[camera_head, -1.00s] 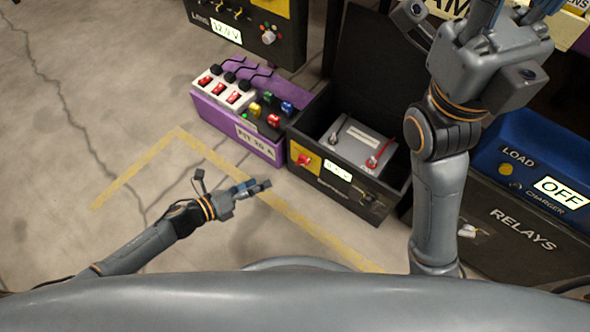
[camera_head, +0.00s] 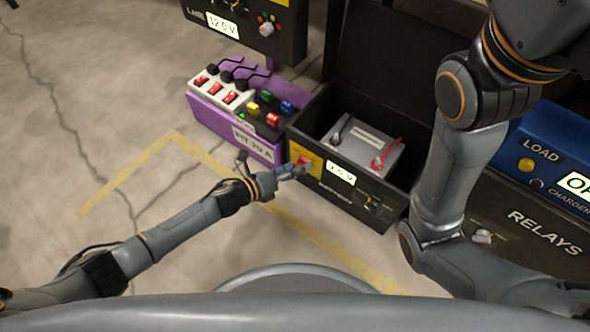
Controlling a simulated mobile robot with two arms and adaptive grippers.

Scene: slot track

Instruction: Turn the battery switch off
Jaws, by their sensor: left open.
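The battery box (camera_head: 345,205) is a black open-lidded case with a grey battery (camera_head: 362,148) inside. On its front, a yellow plate (camera_head: 296,150) carries a red switch (camera_head: 305,160), beside a lit display (camera_head: 340,173) whose digits are hard to read. My left gripper (camera_head: 294,170) is open, with its blue-tipped fingers at the red switch and partly covering it. I cannot tell whether the fingers touch the switch or which way it is turned. My right gripper is out of view; only its arm shows on the right.
A purple box (camera_head: 262,149) with a white power strip (camera_head: 222,92) and coloured plugs stands left of the battery box. A black unit with a display (camera_head: 222,25) stands behind. A blue charger (camera_head: 550,147) and a relays box (camera_head: 540,228) stand at the right. Floor at left is clear.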

